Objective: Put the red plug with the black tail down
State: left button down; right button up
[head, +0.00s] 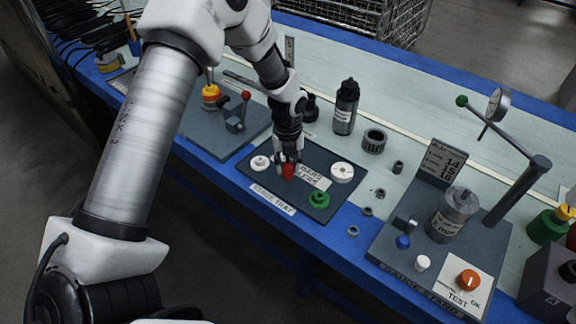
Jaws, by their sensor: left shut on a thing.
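The red plug (288,172) is at the tips of my left gripper (286,164), which is shut on it. The gripper points down over the dark tray (263,186), between a white round piece on the left and a labelled card on the right. The plug is low over the tray; I cannot tell if it touches the surface. Its black tail cannot be made out, and the fingers hide part of the plug. My right gripper is not in view.
On the tray are a white piece (260,163), a white disc (342,172) and a green piece (319,199). A gauge stand (390,249) with a grey cylinder (454,213) is at the right. A black bottle (346,106) stands behind the tray.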

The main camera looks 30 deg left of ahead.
aim_at(288, 162)
pick_arm(q)
jog(key=shift+w+f, duration=0.1)
jog(key=shift+f, duration=0.1)
jog(key=shift+f, duration=0.1)
jog(key=c, duration=0.8)
grip_release()
jog(key=shift+c, duration=0.2)
notch_tip(288, 162, up, 12)
jog(key=p, duration=0.1)
jog(key=shift+p, duration=0.35)
